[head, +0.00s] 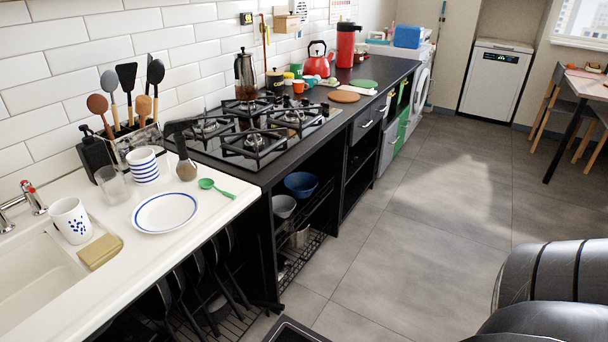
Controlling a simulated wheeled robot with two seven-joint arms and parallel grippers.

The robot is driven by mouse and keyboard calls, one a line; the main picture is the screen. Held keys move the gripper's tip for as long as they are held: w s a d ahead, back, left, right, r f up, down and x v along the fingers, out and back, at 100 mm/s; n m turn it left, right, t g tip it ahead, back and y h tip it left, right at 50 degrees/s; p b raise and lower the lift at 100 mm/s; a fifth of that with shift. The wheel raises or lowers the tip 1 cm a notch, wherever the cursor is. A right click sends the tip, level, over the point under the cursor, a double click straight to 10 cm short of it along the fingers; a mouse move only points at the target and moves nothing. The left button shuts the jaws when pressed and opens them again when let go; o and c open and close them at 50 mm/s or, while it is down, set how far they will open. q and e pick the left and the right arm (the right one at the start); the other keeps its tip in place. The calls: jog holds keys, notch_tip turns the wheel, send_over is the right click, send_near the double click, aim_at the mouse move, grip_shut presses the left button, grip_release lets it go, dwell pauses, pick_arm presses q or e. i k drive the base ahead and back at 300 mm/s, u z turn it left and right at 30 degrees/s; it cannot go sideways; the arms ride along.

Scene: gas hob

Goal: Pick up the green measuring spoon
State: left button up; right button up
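The green measuring spoon (215,187) lies on the white counter (130,246) close to its right edge. Its round bowl is toward the left and its handle points to the lower right. It lies just beyond a white plate with blue rings (165,212). Nothing covers the spoon and nothing holds it. Neither of my grippers is in view.
A dark utensil with a rounded grey end (186,170) is close behind the spoon. A striped bowl stack (148,166), a glass (111,184), a mug (71,220) and a sponge (100,252) stand left. The gas hob (250,140) lies beyond. Open floor (430,220) is right.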

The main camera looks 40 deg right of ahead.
aim_at(204, 184)
jog(key=z, duration=2.2)
jog(key=i, duration=3.05)
jog(key=u, duration=4.4)
